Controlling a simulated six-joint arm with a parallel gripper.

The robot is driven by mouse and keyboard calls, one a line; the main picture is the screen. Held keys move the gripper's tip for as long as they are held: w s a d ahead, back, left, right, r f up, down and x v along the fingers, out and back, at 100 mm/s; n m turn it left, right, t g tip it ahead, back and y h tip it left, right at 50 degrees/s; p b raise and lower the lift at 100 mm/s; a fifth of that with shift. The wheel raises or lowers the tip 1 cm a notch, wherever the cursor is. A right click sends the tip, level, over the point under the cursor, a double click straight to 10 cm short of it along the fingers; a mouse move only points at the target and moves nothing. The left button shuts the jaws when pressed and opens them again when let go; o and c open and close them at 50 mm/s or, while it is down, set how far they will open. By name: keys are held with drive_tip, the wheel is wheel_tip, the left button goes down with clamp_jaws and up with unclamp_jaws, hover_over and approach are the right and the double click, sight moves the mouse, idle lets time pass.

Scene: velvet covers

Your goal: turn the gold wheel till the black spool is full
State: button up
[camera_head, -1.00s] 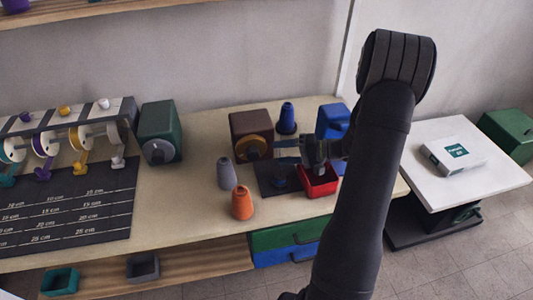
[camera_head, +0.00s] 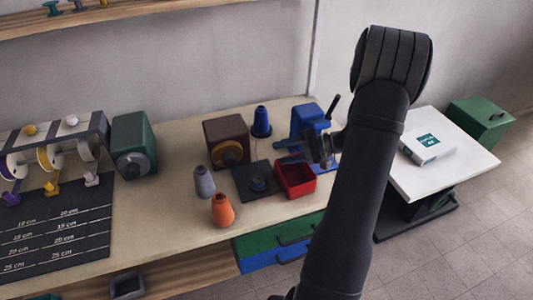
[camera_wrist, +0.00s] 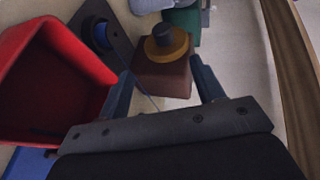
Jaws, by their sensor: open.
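The gold wheel (camera_head: 229,152) is on the front of a brown box (camera_head: 222,132) in the middle of the bench. In the wrist view the gold wheel (camera_wrist: 166,43) shows ahead, with a dark round centre. My gripper (camera_head: 284,153) is to the right of the wheel, apart from it, above the back of a red bin. In the wrist view my gripper (camera_wrist: 165,88) is open, its fingers apart with nothing held. A small dark round piece with blue (camera_head: 258,184) sits on a black plate in front of the box; I cannot tell if it is the black spool.
The red bin (camera_head: 307,191) stands close to my gripper. A blue machine (camera_head: 306,119) with a black handle is behind it. A blue cone (camera_head: 262,120) stands right of the box; grey (camera_head: 204,182) and orange (camera_head: 222,211) cones stand in front.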

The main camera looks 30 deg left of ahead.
drive_tip(key=s+a+r+n+t+h, duration=0.1)
drive_tip(key=s+a+r+h, duration=0.3)
drive_tip(key=s+a+h, duration=0.15)
drive_tip(key=n+t+h, duration=0.2)
drive_tip(key=t+h, duration=0.1)
drive_tip(key=t, duration=0.3)
approach(235, 158)
drive_tip(key=x, duration=0.7)
drive_tip(key=s+a+x, duration=0.1)
drive_tip(key=x, duration=0.2)
drive_tip(key=shift+w, duration=0.1)
drive_tip(key=c, duration=1)
drive_tip(key=shift+o, duration=0.2)
drive_tip(key=shift+y, duration=0.25)
drive_tip(key=shift+m+g+y, duration=0.3)
drive_tip(key=g+y, duration=0.2)
drive_tip(key=m+g+y, duration=0.1)
drive_tip(key=shift+w+d+f+y, duration=0.25)
drive_tip(key=shift+w+f+y, duration=0.05)
drive_tip(key=g+y, duration=0.1)
drive_tip(key=m+g+y, duration=0.1)
drive_tip(key=y, duration=0.1)
drive_tip(key=g+y, duration=0.1)
drive_tip(key=shift+f+m+g+y, duration=0.25)
drive_tip(key=shift+m+g+y, duration=0.05)
drive_tip(key=shift+m+y, duration=0.1)
